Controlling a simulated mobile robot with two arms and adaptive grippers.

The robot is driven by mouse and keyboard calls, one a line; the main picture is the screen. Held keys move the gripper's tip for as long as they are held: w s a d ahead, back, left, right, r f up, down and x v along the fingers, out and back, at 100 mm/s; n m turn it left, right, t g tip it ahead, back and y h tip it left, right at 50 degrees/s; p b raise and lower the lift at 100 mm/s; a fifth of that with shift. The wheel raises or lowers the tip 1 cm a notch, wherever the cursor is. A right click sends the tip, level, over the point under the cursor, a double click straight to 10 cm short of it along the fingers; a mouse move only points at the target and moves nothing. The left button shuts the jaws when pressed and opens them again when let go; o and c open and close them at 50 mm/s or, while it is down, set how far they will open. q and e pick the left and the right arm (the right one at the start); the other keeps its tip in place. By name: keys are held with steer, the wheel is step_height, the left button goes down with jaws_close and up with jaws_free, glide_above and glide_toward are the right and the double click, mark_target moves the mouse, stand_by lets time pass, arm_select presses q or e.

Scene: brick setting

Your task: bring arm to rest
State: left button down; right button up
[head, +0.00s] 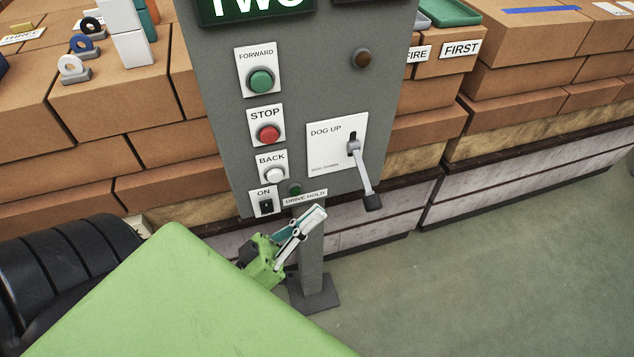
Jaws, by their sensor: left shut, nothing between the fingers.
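My left gripper (308,226), with green body and grey-white fingers, is low in the middle of the head view. It is shut and empty. It shows in front of the post under the grey control panel (325,85), just below the panel's lower edge; whether it touches anything I cannot tell. The panel carries a green FORWARD button (261,81), a red STOP button (268,134), a white BACK button (275,174) and an ON switch (266,206). A lever (364,176) on the DOG UP plate points down. My right gripper is not in view.
Stacked brown blocks (105,95) form a wall behind the panel, with small ring-shaped pieces on top at left. A green tray (453,12) sits on top at right. The panel's post stands on a dark foot plate (314,293). The green floor (500,270) is clear at lower right.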

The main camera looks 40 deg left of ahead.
arm_select(q)
steer(key=w+a+f+n+g+y, duration=0.1)
steer(key=w+f+g+y, duration=0.15)
steer(key=f, duration=0.75)
steer(key=w+a+f+g+y, duration=0.15)
steer(key=f+y, duration=0.25)
steer(key=f, duration=0.5)
steer(key=s+f+g+y, duration=0.1)
steer(key=s+f+g, duration=0.2)
steer(key=f, duration=0.6)
steer(key=s+f+g+y, duration=0.2)
steer(key=s+f+g, duration=0.15)
steer(key=f, duration=0.65)
steer(key=s+d+f+m+g+y, duration=0.1)
steer(key=s+f+g, duration=0.4)
steer(key=s+f, duration=0.4)
steer(key=s+d+f+m+g+p, duration=0.1)
steer(key=s+f+g, duration=0.4)
steer(key=s, duration=1.2)
step_height(320, 180, down, 4)
steer(key=shift+s+d+f+y, duration=0.1)
steer(key=shift+s+d+y, duration=0.1)
steer(key=shift+d+y, duration=0.2)
